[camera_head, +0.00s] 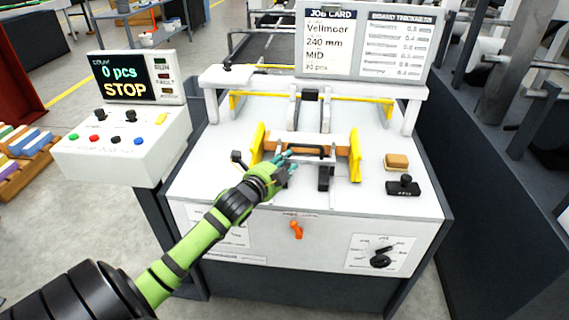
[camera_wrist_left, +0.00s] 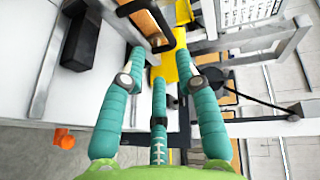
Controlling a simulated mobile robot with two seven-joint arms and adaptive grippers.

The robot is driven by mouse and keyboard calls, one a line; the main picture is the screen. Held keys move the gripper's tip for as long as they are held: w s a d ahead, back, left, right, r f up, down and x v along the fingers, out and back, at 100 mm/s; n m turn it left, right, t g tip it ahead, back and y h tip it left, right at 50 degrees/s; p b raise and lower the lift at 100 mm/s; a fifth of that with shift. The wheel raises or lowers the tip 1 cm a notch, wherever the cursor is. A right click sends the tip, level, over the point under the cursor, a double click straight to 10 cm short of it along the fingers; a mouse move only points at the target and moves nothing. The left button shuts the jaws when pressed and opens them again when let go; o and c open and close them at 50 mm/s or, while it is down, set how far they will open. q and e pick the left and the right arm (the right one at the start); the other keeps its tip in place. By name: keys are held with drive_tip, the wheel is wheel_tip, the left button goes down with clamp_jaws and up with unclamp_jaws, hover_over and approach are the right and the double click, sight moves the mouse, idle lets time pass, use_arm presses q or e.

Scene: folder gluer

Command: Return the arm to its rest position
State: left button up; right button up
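My left arm comes in from the lower left in the head view. Its green gripper with teal fingers (camera_head: 286,161) is over the front of the white machine table (camera_head: 225,185), beside the black handle (camera_head: 312,149) between two yellow side guides (camera_head: 355,155). In the left wrist view the teal fingers (camera_wrist_left: 160,68) are straight and spread apart, with nothing gripped between them. The black handle (camera_wrist_left: 150,22) shows at the top there, close to the fingertips; whether they touch it is unclear. My right gripper is in neither view.
A control box (camera_head: 122,145) with a screen reading "0 pcs STOP" (camera_head: 138,78) stands left of the table. An orange lever (camera_head: 296,229) and a dark knob (camera_head: 380,261) are on the front panel. A tan block (camera_head: 396,161) and a black block (camera_head: 403,186) sit at right.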

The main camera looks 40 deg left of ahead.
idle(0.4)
use_arm(q)
drive_tip(key=s+d+f+n+g+h, duration=0.2)
drive_tip(key=s+d+f+n+g, duration=0.4)
drive_tip(key=s+d+f, duration=0.65)
drive_tip(key=s+d+f+n+g, duration=0.2)
drive_tip(key=s+d+n+g, duration=0.15)
drive_tip(key=s, duration=0.55)
drive_tip(key=s+d+f+n+g, duration=0.25)
drive_tip(key=s+d+n, duration=0.2)
drive_tip(key=s, duration=0.35)
drive_tip(key=s+f+m+g, duration=0.1)
drive_tip(key=s+f+g, duration=0.15)
drive_tip(key=f, duration=2.15)
drive_tip(key=s+a+f, duration=0.2)
drive_tip(key=s+f, duration=1.1)
drive_tip(key=s, duration=0.2)
drive_tip(key=shift+s+a+h, duration=0.3)
drive_tip(key=shift+s, duration=0.05)
